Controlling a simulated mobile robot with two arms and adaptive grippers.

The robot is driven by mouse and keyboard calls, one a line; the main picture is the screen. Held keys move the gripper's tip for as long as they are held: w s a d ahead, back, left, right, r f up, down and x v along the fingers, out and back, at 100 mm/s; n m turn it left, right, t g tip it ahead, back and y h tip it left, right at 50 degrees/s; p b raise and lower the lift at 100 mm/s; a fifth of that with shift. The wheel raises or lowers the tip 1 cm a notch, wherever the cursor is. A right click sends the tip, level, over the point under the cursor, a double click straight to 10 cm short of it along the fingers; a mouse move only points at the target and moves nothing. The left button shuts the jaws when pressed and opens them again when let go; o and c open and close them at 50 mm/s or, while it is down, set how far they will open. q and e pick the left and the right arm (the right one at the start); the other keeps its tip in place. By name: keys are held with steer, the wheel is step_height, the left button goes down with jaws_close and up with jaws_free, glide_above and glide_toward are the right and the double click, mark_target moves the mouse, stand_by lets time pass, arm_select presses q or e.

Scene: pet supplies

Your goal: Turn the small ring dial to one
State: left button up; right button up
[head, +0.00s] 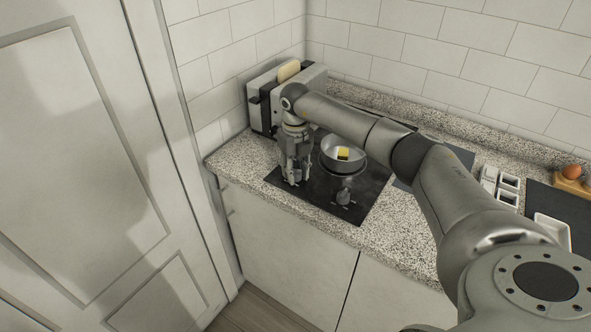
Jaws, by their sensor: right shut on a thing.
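A black hob (318,194) lies on the speckled counter. My right gripper (293,182) points down over its front left corner. It is shut on a dial there, which I take to be the small ring dial; the fingers hide it and its mark. A second dark dial (343,196) stands free at the hob's front right. My left gripper is out of view.
A toaster (257,108) with a bread slice (288,70) stands behind my right gripper, against the tiled walls. White dishes (508,183) and a dark board (540,205) lie at the right. A white door (80,170) is at the left.

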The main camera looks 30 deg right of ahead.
mark_target(296, 170)
stand_by(0.3)
steer(key=o, duration=1)
step_height(296, 170, up, 12)
steer(key=shift+r, duration=0.1)
